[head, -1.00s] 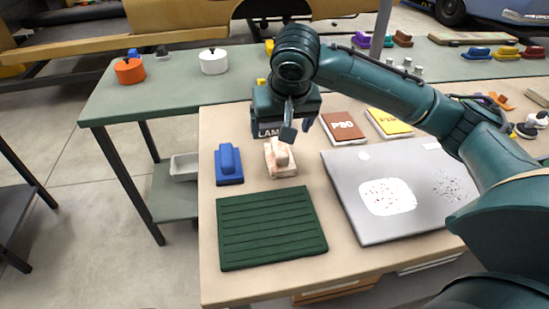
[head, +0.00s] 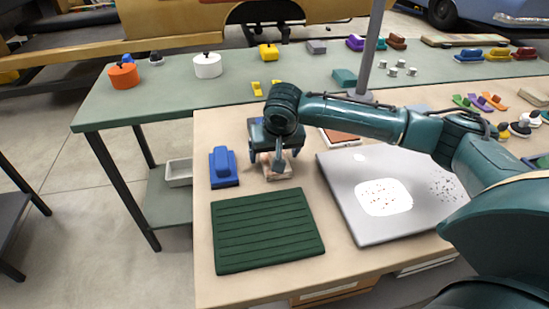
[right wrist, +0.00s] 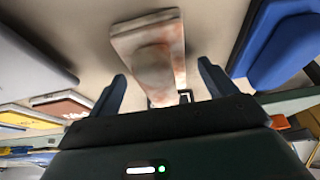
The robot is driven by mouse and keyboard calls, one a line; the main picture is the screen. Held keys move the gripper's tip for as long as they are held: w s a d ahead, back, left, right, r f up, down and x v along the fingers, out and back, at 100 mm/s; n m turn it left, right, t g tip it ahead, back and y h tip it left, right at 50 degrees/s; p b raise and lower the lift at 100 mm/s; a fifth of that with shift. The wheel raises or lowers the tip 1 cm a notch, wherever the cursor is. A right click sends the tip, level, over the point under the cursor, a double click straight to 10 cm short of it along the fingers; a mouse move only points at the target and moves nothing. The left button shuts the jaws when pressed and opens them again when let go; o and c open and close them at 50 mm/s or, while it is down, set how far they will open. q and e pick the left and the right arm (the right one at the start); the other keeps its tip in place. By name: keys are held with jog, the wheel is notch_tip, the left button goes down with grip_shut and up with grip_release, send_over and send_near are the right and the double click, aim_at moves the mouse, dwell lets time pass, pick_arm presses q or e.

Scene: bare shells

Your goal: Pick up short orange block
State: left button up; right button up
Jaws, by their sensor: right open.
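A low block with a rounded handle on top (head: 277,171), pale with blotchy orange-brown stains, lies on the tan table. It is the nearest match to the short orange block; I see no plainly orange block for certain. My right gripper (head: 275,156) is right above it, jaws open, hiding part of its top. In the right wrist view the same block (right wrist: 150,48) lies between and beyond the open fingers (right wrist: 162,82), and nothing is held. Whether the fingers touch it I cannot tell. My left gripper is not in view.
A blue block with a handle (head: 224,168) stands close on the left. A dark green ribbed mat (head: 266,232) lies in front. A grey flat panel (head: 340,195) is to the right. A green table (head: 175,104) behind holds pots and coloured blocks.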

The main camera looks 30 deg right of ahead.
jog(key=c, duration=1.1)
notch_tip(320, 180, up, 10)
jog(key=shift+r+p, duration=0.1)
jog(key=shift+p, duration=0.25)
